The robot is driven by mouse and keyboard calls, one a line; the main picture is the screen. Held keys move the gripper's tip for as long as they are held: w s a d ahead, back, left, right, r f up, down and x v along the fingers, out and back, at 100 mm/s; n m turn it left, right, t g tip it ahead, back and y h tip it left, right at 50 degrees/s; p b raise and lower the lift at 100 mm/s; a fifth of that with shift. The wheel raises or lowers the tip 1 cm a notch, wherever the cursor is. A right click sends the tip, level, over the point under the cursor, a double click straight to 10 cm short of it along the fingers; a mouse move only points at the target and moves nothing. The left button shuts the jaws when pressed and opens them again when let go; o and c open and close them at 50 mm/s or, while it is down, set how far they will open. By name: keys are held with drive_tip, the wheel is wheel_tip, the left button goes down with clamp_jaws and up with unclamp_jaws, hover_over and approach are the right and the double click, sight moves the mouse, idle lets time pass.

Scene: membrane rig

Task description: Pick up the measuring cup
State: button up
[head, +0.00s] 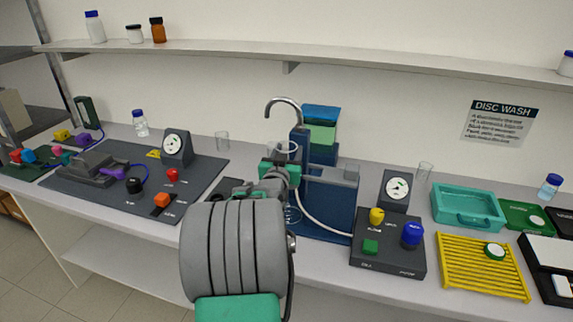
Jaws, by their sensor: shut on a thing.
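The arm hides the fingertips and the lower part of the cup. I cannot tell whether the cup is clear of the surface below.
A blue rig (329,208) with a curved metal tap (283,101) stands close behind my gripper. A dark control box (387,258) and a teal tray (468,207) are to the right. A shelf (350,69) runs above.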

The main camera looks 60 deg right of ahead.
drive_tip(key=c, duration=0.3)
drive_tip(key=shift+r, duration=0.25)
drive_tip(key=shift+c, duration=0.2)
drive_tip(key=r, duration=0.2)
drive_tip(key=r+p, duration=0.1)
drive_tip(key=r, duration=0.1)
drive_tip(key=shift+s+a, duration=0.15)
drive_tip(key=shift+a, duration=0.1)
drive_tip(key=a+r, duration=0.1)
drive_tip(key=s+a+r+p, duration=0.1)
drive_tip(key=r, duration=0.1)
drive_tip(key=s+a+r+p, duration=0.1)
drive_tip(key=r, duration=0.1)
drive_tip(key=shift+s+a+r, duration=0.1)
drive_tip(key=shift+s+a, duration=0.05)
drive_tip(key=shift+a, duration=0.05)
drive_tip(key=s+a+r, duration=0.3)
drive_tip(key=s+a, duration=0.2)
drive_tip(key=a, duration=0.3)
drive_tip(key=shift+r, duration=0.2)
